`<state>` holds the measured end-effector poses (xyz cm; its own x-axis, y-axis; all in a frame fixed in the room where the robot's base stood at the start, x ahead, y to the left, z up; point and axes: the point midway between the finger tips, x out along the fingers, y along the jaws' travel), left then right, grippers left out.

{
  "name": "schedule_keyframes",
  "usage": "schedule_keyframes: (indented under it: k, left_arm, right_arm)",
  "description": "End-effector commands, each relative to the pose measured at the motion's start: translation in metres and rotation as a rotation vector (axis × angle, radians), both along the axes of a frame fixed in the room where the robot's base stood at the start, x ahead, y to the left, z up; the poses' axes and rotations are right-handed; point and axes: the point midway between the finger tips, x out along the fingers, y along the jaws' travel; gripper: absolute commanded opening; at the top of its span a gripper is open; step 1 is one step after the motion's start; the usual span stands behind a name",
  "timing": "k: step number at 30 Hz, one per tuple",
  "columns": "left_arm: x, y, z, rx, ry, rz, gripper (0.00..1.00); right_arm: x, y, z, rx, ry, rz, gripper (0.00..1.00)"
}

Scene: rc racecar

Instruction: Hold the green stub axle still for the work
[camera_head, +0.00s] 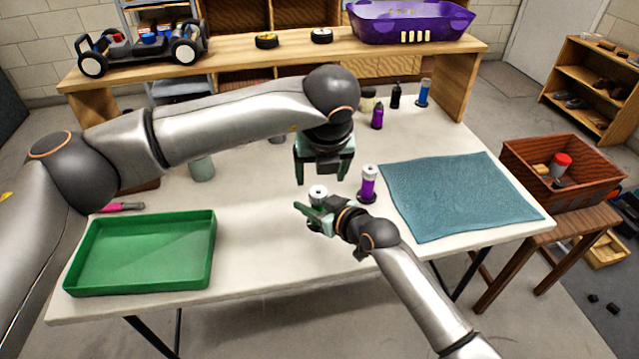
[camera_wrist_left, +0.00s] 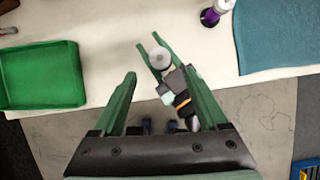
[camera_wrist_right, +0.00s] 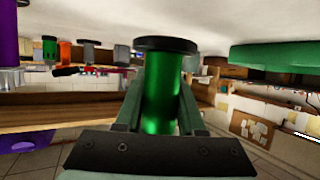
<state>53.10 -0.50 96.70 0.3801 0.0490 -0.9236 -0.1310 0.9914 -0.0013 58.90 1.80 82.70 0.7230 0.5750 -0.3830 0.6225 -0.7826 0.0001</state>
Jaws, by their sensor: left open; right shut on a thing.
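The green stub axle (camera_head: 318,191) stands near the table's front edge, its pale round top showing in the head view. In the right wrist view its green shaft (camera_wrist_right: 162,95) and dark flange show. My right gripper (camera_head: 316,209) is shut on the shaft, a finger on either side. My left gripper (camera_head: 323,176) points down above and behind the axle, open and empty. In the left wrist view the axle's pale top (camera_wrist_left: 158,58) lies beyond and between the left fingertips, apart from them.
A purple stub axle (camera_head: 368,187) stands close to the right. A green tray (camera_head: 140,282) is at the left, a blue mat (camera_head: 457,194) at the right. Bottles, one of them purple (camera_head: 377,117), stand at the back. The front middle of the table is clear.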

Motion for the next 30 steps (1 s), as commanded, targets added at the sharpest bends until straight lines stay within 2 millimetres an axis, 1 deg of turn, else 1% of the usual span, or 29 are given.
schedule_keyframes:
  k: [1, 3, 6, 9, 13, 23, 24, 30]
  left_arm:
    - [-0.003, 0.000, 0.011, 0.000, -0.004, -0.001, 0.76]
    - [-0.009, -0.001, 0.023, 0.000, -0.002, -0.001, 0.76]
    - [-0.014, -0.002, 0.036, 0.000, -0.002, 0.000, 0.76]
    - [-0.018, -0.002, 0.044, 0.000, 0.000, 0.000, 0.76]
    - [-0.020, -0.002, 0.048, 0.001, 0.000, 0.000, 0.76]
    - [-0.020, -0.002, 0.048, 0.001, 0.000, -0.001, 0.76]
    - [-0.020, -0.002, 0.048, 0.001, 0.000, 0.000, 0.76]
    - [-0.020, -0.002, 0.048, 0.001, 0.001, -0.001, 0.76]
  right_arm:
    - [0.000, 0.000, 0.001, 0.001, -0.002, 0.000, 0.00]
    - [0.000, 0.000, 0.001, 0.001, -0.002, 0.000, 0.00]
    - [0.000, 0.000, 0.001, 0.001, -0.002, 0.000, 0.00]
    - [0.000, 0.000, 0.001, 0.001, -0.001, 0.000, 0.00]
    - [0.000, 0.000, 0.001, 0.001, -0.001, 0.000, 0.00]
    - [0.000, 0.000, 0.001, 0.001, -0.001, 0.000, 0.00]
    - [0.000, 0.000, 0.001, 0.001, -0.001, 0.000, 0.43]
    - [0.000, 0.000, 0.001, 0.001, -0.002, 0.000, 0.65]
